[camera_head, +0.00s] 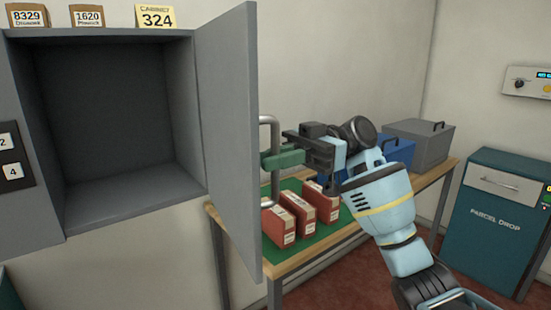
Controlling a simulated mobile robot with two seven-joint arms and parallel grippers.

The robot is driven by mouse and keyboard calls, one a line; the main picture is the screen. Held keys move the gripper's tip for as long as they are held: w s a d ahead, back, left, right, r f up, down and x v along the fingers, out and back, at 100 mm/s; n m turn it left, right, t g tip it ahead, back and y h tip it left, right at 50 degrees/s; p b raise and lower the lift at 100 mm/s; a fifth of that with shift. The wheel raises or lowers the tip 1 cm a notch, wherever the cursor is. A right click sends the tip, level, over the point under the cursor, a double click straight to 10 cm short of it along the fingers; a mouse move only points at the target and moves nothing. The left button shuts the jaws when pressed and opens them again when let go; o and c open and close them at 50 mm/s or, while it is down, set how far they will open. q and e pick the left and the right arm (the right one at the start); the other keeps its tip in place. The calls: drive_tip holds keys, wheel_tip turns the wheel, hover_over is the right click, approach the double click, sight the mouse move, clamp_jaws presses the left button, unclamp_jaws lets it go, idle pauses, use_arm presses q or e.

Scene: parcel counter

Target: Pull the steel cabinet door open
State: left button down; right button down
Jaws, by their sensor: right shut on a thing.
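The steel cabinet (70,210) is at the left, with an empty grey inside. Its door (228,130) stands wide open, hinged on the right side of the opening. A light grey bar handle (268,120) sticks out from the right face of the door. My right gripper (275,160) has its green fingers shut on the upright bar of the handle. Its blue arm comes in from the lower right. My left gripper is not in view.
Red parcels (279,224) stand on a green mat on a wooden table (290,264) below the handle. A blue bin (395,148) and a grey lidded box (425,143) stand behind my arm. A teal parcel drop box (497,225) is at the right.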

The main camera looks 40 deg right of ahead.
idle(0.3)
drive_tip(key=c, duration=1.8)
unclamp_jaws()
drive_tip(key=d+b, duration=0.1)
drive_tip(key=d, duration=0.7)
drive_tip(key=shift+a, duration=0.1)
